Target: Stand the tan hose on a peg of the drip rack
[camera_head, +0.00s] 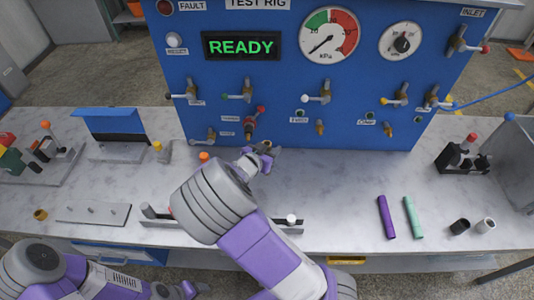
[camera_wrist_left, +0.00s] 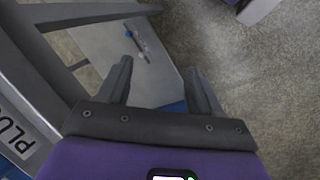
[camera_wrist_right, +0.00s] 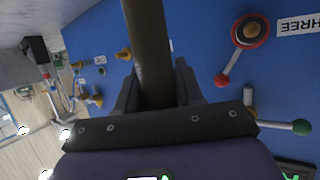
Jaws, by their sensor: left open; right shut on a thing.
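My right gripper (camera_head: 264,158) is in front of the blue panel, above the bench. In the right wrist view its fingers (camera_wrist_right: 155,92) are shut on the tan hose (camera_wrist_right: 148,40), a brown tube that runs away from the jaws. In the head view only a small tan end of the hose (camera_head: 266,146) shows at the fingertips. My left gripper (camera_head: 190,290) is low, in front of the bench edge. Its fingers (camera_wrist_left: 162,88) are open and empty.
The blue test rig (camera_head: 300,90) has protruding valves and gauges. A purple hose (camera_head: 386,217) and a teal hose (camera_head: 413,217) lie at right, near a black short cylinder (camera_head: 460,227). My right arm hides the bench middle.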

